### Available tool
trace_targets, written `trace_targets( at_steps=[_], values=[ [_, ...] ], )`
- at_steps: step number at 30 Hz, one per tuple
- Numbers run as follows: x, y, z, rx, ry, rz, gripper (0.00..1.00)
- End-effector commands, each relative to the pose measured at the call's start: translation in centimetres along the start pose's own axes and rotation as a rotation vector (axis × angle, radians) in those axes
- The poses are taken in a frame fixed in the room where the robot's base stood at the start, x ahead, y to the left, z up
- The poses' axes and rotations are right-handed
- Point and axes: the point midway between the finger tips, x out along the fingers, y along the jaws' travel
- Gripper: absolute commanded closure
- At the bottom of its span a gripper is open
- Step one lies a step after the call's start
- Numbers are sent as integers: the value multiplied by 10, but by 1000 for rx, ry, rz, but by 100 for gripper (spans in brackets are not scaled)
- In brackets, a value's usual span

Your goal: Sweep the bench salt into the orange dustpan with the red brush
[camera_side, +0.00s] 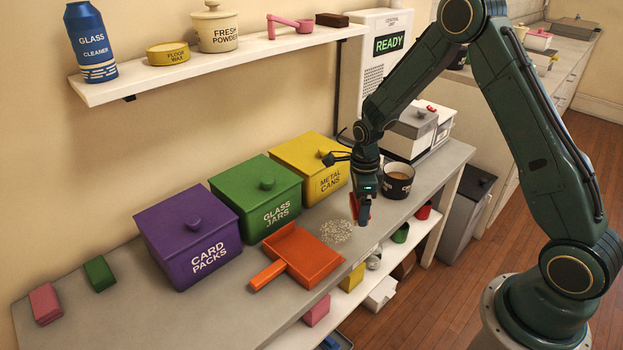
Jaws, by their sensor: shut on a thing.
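The orange dustpan (315,262) lies on the grey bench, its handle toward the lower left. The salt (336,231) is a pale, speckled patch on the bench, just off the dustpan's upper right edge. My gripper (363,212) points down at the right of the salt, near the bench's front edge. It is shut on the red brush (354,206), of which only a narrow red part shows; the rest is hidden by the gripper. I cannot tell whether the brush touches the bench.
Purple (185,240), green (258,195) and yellow (312,165) lidded bins stand behind the dustpan. A dark cup (398,180) stands close right of my gripper. A green block (99,273) and a pink block (45,303) lie at left. A wall shelf (215,68) hangs above.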

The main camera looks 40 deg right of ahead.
Motion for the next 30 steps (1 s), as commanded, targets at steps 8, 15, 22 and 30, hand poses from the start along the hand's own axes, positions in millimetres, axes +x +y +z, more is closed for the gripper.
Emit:
trace_targets(
  at_steps=[8,15,22,30],
  values=[
    [0,5,2,36,0,0,36],
    [9,5,1,35,1,2,36],
    [29,5,1,34,1,2,36],
    [54,5,1,34,1,2,36]
  ],
)
